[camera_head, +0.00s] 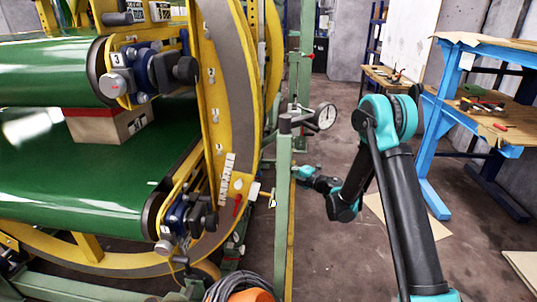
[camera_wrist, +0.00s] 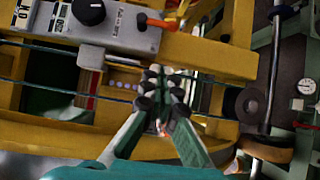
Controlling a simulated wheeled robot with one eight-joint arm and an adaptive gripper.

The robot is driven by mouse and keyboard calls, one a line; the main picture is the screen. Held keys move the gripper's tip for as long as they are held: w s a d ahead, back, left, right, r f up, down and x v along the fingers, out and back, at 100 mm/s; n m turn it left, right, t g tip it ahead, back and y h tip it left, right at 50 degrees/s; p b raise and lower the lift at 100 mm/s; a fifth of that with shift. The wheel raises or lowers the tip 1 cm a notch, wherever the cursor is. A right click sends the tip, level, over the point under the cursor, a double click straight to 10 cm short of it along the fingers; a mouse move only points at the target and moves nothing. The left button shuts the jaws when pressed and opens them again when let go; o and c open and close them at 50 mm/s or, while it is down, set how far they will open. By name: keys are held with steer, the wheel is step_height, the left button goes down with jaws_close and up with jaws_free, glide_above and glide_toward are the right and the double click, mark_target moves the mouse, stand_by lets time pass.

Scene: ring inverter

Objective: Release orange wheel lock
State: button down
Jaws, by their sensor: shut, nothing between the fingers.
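An orange-red lever (camera_wrist: 160,22) sticks out beside a grey control box (camera_wrist: 120,25) at the top of the wrist view. It may be the orange wheel lock; I cannot tell for sure. In the head view a small red handle (camera_head: 237,205) sits on the yellow ring frame; I cannot tell whether it is the same part. My gripper (camera_wrist: 162,88) is shut and empty, its dark fingertips together in front of the yellow frame and below the lever in the picture. In the head view my gripper (camera_head: 272,201) shows partly behind a green post, right of the ring.
The green post (camera_head: 283,230) stands between my arm and the ring (camera_head: 225,120). A round gauge (camera_head: 326,116) sits right of the post's top. Green conveyor belts (camera_head: 70,190) carry a box (camera_head: 107,124). A blue workbench (camera_head: 440,120) is at right. Cables and an orange object lie at the bottom.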

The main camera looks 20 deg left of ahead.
steer(key=w+d+x, duration=0.1)
steer(key=w+x, duration=0.1)
steer(key=x, duration=1.1)
steer(key=shift+w, duration=0.3)
